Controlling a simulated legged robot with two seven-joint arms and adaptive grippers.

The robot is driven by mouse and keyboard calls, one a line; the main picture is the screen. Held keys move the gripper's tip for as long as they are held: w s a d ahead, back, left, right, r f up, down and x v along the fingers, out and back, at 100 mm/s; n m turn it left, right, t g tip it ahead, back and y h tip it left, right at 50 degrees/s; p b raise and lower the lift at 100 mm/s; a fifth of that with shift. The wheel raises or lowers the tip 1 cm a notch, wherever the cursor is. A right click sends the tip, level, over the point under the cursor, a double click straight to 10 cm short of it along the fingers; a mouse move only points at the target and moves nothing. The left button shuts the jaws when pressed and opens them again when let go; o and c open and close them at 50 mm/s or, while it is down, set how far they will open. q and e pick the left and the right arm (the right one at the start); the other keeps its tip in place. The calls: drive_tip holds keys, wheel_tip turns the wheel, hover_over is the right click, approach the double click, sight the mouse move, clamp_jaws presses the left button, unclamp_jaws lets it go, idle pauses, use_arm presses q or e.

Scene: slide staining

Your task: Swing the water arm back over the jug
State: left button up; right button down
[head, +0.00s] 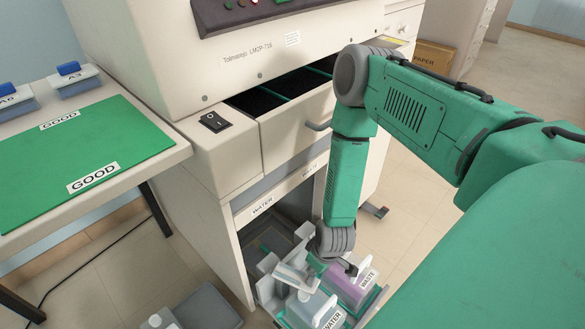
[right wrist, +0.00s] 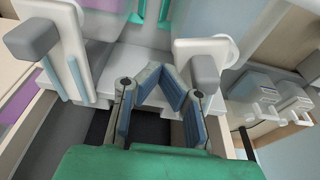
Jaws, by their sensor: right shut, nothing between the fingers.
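The water jug (head: 318,311), pale with a WATER label, stands at the front of the pulled-out tray below the machine. The purple waste jug (head: 344,284), labelled WASTE, stands beside it. A white swing arm (head: 296,277) shows by the water jug; its exact angle over the jug is hard to tell. In the right wrist view, two white arms with grey ends show, one at left (right wrist: 75,50) and one at right (right wrist: 205,52). I cannot tell surely which is the water arm. My right gripper (right wrist: 162,80) is shut and empty between them. My left gripper is out of view.
The machine's upper drawer (head: 297,125) is partly open above the WATER and WASTE compartment. A table with a green mat (head: 85,160) stands at left. A grey container (head: 208,306) sits on the floor in front.

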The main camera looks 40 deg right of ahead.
drive_tip(key=shift+s+a, duration=0.8)
drive_tip(key=shift+r+p, duration=0.15)
drive_tip(key=shift+p, duration=0.2)
wheel_tip(320, 180, up, 8)
drive_tip(key=p, duration=0.7)
idle(0.4)
drive_tip(key=s+a+r+p, duration=0.2)
drive_tip(key=s+r, duration=0.3)
drive_tip(key=r, duration=0.3)
drive_tip(key=s+a+r+g+p, duration=0.1)
drive_tip(key=s+a+r+p, duration=0.2)
drive_tip(key=s+r, duration=0.3)
wheel_tip(320, 180, up, 2)
drive_tip(key=shift+s+a+r+g, duration=0.25)
drive_tip(key=shift+g, duration=0.05)
